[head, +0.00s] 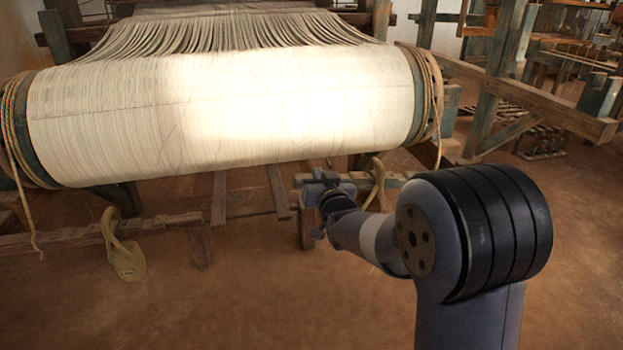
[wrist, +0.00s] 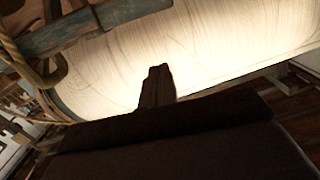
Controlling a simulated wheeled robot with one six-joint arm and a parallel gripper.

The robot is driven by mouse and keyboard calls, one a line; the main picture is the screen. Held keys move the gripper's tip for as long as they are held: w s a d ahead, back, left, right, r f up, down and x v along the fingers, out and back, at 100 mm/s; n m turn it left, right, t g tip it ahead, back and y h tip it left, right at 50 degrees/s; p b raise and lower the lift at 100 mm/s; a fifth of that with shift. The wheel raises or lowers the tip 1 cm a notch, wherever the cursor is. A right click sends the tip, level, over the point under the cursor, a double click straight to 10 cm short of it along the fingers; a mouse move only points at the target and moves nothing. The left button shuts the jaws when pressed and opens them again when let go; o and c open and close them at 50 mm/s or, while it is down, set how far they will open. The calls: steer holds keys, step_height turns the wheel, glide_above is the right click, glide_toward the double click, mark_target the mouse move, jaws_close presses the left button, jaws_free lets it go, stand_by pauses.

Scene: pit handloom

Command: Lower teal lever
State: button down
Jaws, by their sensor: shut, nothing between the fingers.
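In the wrist view a worn teal wooden bar (wrist: 95,28) crosses the upper left, in front of the pale cloth roll; I cannot tell for sure if it is the teal lever. In the head view my gripper (head: 318,184) is low under the roll's front, right of its middle, close to a wooden crosspiece. I cannot tell whether they touch. In the wrist view my gripper's dark fingers (wrist: 157,88) are together with nothing between them, apart from the teal bar. The lever is not clearly seen in the head view.
The large cloth roll (head: 230,115) hangs above my gripper. Ropes (head: 432,95) wrap its right end. A low wooden beam (head: 60,240) and a looped strap (head: 123,252) are at left. A timber frame (head: 500,85) stands at right. The front floor is clear.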

glide_above(310, 177)
steer(key=s, duration=0.3)
steer(key=f+b, duration=0.1)
steer(key=f, duration=0.1)
steer(key=f+b, duration=0.1)
steer(key=f, duration=0.1)
steer(key=shift+w+d+f, duration=0.1)
steer(key=shift+w, duration=0.1)
